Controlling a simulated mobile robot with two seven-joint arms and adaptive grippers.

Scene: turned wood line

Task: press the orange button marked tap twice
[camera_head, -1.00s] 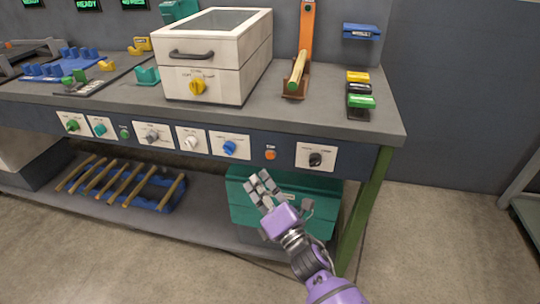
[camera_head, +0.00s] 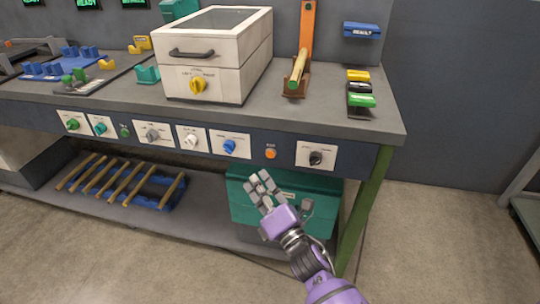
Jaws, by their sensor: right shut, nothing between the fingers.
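The orange button (camera_head: 270,154) is a small round knob on the dark front panel of the workbench, between the blue knob and the black knob. Its marking is too small to read. My right gripper (camera_head: 261,184), on a purple and grey arm, is in front of the bench below the button. It is shut and empty, with its fingertips pointing up and apart from the button. My left gripper is not in view.
A blue knob (camera_head: 229,146) and a black knob (camera_head: 316,157) flank the button. A green box (camera_head: 325,206) sits on the lower shelf behind my right gripper. A white box (camera_head: 217,62) stands on the bench top. Open floor lies at the right.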

